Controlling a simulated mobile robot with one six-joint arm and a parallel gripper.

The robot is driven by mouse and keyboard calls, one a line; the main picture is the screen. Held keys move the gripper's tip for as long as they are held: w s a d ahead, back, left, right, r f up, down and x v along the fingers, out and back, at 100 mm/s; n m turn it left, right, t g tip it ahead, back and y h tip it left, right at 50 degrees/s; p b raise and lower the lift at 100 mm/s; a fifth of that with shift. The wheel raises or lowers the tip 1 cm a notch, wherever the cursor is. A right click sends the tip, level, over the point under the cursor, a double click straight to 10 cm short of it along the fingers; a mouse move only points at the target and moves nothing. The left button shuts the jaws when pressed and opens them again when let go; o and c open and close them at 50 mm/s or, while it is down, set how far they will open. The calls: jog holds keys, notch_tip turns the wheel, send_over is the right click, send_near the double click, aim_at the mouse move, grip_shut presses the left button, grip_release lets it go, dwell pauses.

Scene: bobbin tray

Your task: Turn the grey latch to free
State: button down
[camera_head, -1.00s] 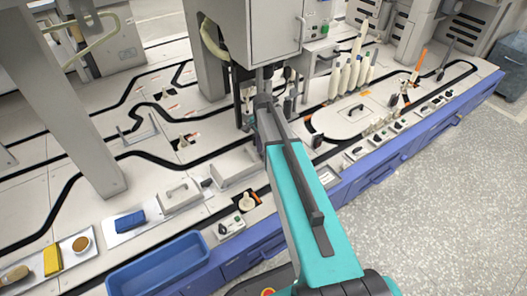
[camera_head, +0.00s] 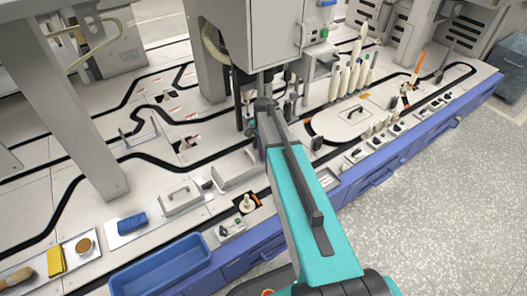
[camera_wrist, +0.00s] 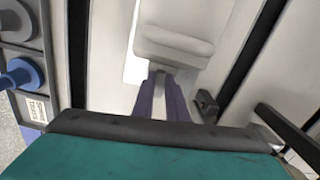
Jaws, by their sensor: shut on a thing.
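My gripper (camera_wrist: 163,95) shows in the wrist view as two dark purple fingers, close together just below a pale rounded block (camera_wrist: 175,45). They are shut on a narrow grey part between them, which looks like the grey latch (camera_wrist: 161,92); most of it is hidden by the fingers. How far the latch is turned cannot be told. In the head view my arm reaches to the machine's column foot, and its own links hide the fingertips and the latch.
A small dark fitting (camera_wrist: 207,104) stands right of the fingers. Blue and grey knobs (camera_wrist: 20,74) are at the left. In the head view a blue bin (camera_head: 160,268) sits at the front edge, and white bobbins (camera_head: 355,72) stand at the back right.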

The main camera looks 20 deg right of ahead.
jog(key=n+p, duration=0.1)
jog(key=p, duration=0.1)
jog(key=n+p, duration=0.2)
jog(key=shift+s+r+n, duration=0.1)
jog(key=shift+r+n, duration=0.2)
jog(key=n+p, duration=0.4)
jog(key=shift+s+d, duration=0.1)
jog(key=shift+d, duration=0.05)
jog(key=n+p, duration=0.2)
jog(key=n, duration=0.3)
jog(key=shift+d+f+p, duration=0.1)
jog(key=shift+f+p, duration=0.05)
jog(key=shift+p, duration=0.25)
jog(key=shift+d+f+n+p, duration=0.15)
jog(key=shift+n+p, duration=0.7)
jog(key=shift+n, duration=1.25)
jog(key=c, duration=1.8)
grip_release()
jog(key=shift+o, duration=0.2)
notch_tip(320, 180, up, 14)
jog(key=p, duration=0.1)
